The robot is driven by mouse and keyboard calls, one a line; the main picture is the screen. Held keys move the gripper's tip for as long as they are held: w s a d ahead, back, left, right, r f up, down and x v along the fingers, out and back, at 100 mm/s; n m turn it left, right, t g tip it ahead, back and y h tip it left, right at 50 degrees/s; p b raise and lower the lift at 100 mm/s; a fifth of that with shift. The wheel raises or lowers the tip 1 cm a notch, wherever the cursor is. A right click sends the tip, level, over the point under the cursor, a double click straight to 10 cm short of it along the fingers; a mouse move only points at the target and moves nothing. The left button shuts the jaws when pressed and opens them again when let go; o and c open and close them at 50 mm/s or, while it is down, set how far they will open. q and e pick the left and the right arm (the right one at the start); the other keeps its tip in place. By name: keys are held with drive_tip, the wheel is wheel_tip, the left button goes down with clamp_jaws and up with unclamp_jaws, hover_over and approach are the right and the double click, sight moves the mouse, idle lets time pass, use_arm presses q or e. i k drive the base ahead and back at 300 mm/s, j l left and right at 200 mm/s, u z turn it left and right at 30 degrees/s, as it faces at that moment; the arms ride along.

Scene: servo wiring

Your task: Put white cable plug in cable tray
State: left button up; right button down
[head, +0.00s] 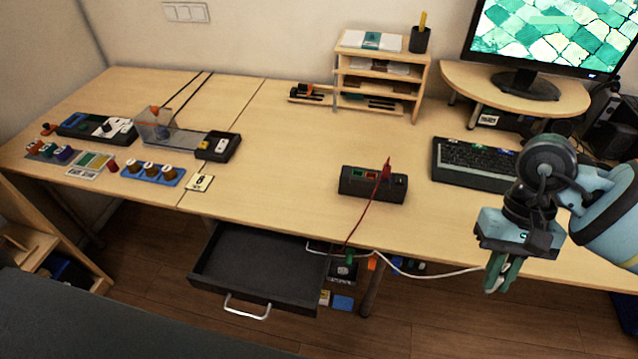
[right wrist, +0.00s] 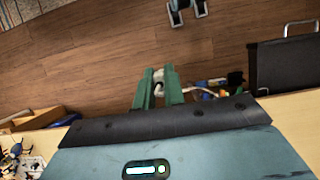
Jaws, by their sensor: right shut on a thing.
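My right gripper (head: 497,272) hangs off the front edge of the desk at the right, below the tabletop. Its green fingers are shut on the white cable plug, mostly hidden between them in the head view. In the right wrist view the plug (right wrist: 159,76) shows as a small white piece between the fingertips (right wrist: 159,88). The white cable (head: 430,272) runs left from the gripper along the desk's front edge. A dark tray-like holder (head: 343,272) with coloured pieces sits below the desk edge; I cannot tell for certain that it is the cable tray. My left gripper does not show in the head view.
An open, empty dark drawer (head: 255,268) juts out left of the holder. A keyboard (head: 475,164) lies behind my right arm. The floor (head: 420,320) below the gripper looks clear.

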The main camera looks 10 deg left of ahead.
sight(246, 258)
drive_tip(key=i+u, duration=0.1)
drive_tip(key=u, duration=0.75)
drive_tip(key=i+u, duration=0.15)
drive_tip(key=u, duration=0.75)
drive_tip(key=i+l, duration=0.05)
drive_tip(key=l, duration=0.05)
